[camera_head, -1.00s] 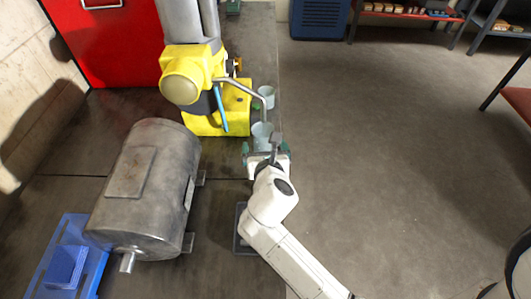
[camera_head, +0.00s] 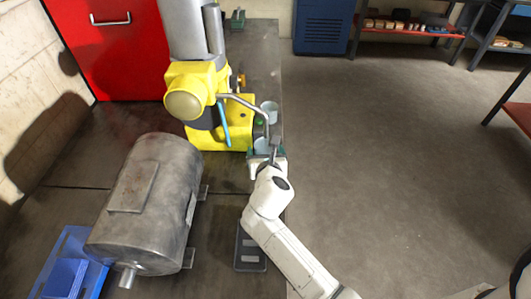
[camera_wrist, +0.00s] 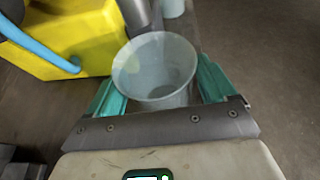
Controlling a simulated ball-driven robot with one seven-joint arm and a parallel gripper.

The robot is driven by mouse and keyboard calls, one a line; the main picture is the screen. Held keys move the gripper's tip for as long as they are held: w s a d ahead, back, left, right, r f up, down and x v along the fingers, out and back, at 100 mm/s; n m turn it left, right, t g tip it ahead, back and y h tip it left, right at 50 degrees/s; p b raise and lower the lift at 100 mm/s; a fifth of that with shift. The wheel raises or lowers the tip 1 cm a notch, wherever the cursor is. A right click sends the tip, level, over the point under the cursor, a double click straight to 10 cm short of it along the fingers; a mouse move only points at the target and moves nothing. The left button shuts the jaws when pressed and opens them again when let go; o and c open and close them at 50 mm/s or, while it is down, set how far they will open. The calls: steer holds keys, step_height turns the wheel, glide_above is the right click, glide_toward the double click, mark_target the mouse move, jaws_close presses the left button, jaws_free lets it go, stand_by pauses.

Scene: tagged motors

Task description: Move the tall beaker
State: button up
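A pale, translucent beaker (camera_wrist: 155,75) stands upright between the two green fingers of my gripper (camera_wrist: 162,92) in the wrist view. The same beaker (camera_head: 262,145) shows in the head view, partly hidden by my gripper (camera_head: 267,158). The fingers are apart on either side of it, with what looks like a narrow gap at the right. A second beaker (camera_head: 270,112) stands just behind it, and its lower part shows at the top of the wrist view (camera_wrist: 172,8). I cannot tell for sure which beaker is taller.
A yellow machine (camera_head: 238,125) with a bent metal pipe and blue handle stands close left of the beakers. Open floor (camera_head: 390,160) is at the right.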

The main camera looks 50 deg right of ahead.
steer(key=c, duration=0.7)
steer(key=o, duration=1)
steer(key=shift+o, duration=0.2)
steer(key=v, duration=1)
steer(key=shift+s+a+r, duration=0.1)
steer(key=shift+s+a, duration=0.15)
steer(key=shift+a, duration=0.05)
